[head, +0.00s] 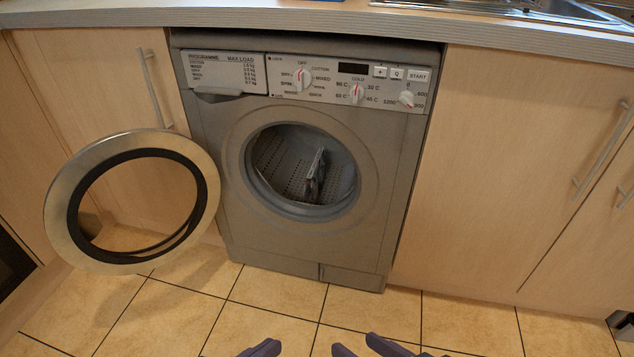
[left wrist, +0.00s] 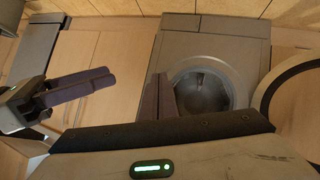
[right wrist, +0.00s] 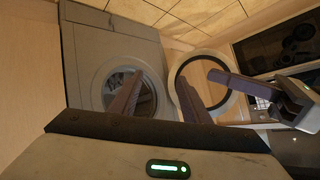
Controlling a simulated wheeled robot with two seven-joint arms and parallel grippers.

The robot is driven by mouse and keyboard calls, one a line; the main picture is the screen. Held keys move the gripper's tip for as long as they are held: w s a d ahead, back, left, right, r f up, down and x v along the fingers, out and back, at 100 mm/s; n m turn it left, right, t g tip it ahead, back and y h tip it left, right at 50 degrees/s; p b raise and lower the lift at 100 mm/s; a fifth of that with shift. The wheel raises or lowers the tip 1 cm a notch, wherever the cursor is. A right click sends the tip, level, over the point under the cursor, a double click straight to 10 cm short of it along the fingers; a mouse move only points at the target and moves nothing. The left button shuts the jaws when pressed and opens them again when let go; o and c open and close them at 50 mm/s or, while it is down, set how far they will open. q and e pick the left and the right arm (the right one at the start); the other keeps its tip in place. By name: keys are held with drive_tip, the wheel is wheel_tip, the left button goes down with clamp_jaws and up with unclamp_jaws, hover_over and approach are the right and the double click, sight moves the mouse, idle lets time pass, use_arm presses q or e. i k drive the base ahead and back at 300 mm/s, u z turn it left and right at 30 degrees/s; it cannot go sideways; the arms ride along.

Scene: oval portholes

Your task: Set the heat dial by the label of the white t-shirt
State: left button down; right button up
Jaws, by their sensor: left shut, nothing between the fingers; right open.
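The washing machine (head: 300,235) stands under the counter with its round door (head: 60,205) swung open to the left. The heat dial (head: 356,92) is the middle knob on its panel, with COLD above it and temperature labels around it. Its red mark is upright, but I cannot tell its exact setting. My left gripper (head: 262,348) is shut and empty, low in front of the machine. My right gripper (head: 360,346) is open and empty beside it.
A programme dial (head: 302,78) and a spin dial (head: 407,98) flank the heat dial, with buttons above. A detergent drawer (head: 218,92) is at the panel's left. Wooden cupboards (head: 510,150) with handles stand at both sides. The tiled floor (head: 270,290) in front is clear.

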sight(355, 92)
drive_tip(key=k, duration=0.95)
drive_tip(key=u, duration=1.4)
drive_tip(key=i, duration=1)
drive_tip(key=z, duration=0.7)
drive_tip(key=i, duration=0.8)
drive_tip(key=z, duration=0.75)
